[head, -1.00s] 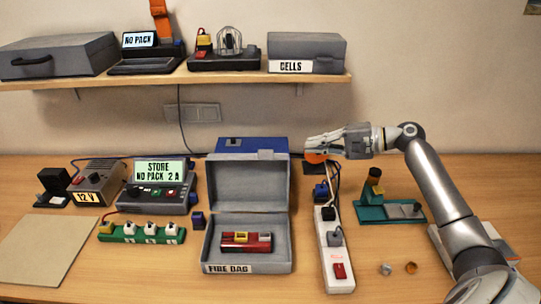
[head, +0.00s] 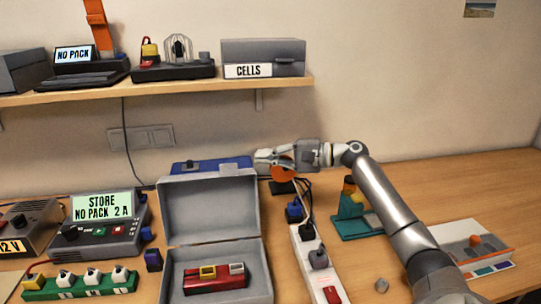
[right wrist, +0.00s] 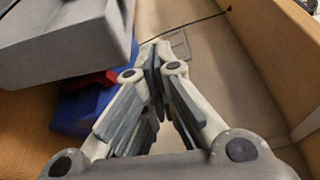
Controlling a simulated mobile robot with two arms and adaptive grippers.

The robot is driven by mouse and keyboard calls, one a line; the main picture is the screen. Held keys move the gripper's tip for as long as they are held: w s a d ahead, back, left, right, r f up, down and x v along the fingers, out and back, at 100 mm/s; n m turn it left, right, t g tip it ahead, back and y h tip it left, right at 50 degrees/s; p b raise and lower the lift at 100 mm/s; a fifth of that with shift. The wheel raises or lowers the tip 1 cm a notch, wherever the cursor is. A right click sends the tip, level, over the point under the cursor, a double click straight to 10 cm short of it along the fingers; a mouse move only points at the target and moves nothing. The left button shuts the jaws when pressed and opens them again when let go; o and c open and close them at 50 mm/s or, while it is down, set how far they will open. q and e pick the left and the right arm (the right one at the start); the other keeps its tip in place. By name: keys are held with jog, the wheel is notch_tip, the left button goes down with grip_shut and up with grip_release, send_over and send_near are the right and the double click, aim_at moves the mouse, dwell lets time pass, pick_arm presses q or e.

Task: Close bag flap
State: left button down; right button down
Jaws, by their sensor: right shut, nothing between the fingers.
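The grey fire bag is a box-like case with its lid flap (head: 210,212) standing upright, open. Its front compartment (head: 262,278) holds a red pack with yellow parts (head: 213,281). My right gripper (head: 259,158) is shut and empty, behind and to the right of the flap's upper right corner, near a blue box (head: 232,163). In the right wrist view the closed fingertips (right wrist: 156,52) show beside a grey case part (right wrist: 70,40), which looks like the flap, and the blue box (right wrist: 80,110). Contact with the flap cannot be told. My left gripper is not in view.
A white power strip (head: 312,262) with plugs runs right of the bag. The store tester (head: 103,228) and a green strip (head: 80,284) stand left. A teal stand (head: 355,224) is behind my right arm. The shelf (head: 170,87) overhangs at the back.

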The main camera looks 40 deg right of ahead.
aim_at(244, 170)
jog(key=shift+w+a+r+p, duration=0.1)
jog(key=shift+w+a+p, duration=0.2)
jog(key=shift+a+p, duration=0.5)
jog(key=shift+w+a+r+p, duration=0.1)
jog(key=shift+w+a+p, duration=0.25)
jog(key=shift+a, duration=0.85)
jog(key=shift+w+a+r+p, duration=0.1)
jog(key=shift+w+a+p, duration=0.15)
jog(key=shift+a+p, duration=0.55)
jog(key=shift+a+f, duration=0.1)
jog(key=shift+a, duration=0.15)
jog(key=shift+s+a+b, duration=0.1)
jog(key=shift+a+b, duration=0.05)
jog(key=shift+b, duration=0.2)
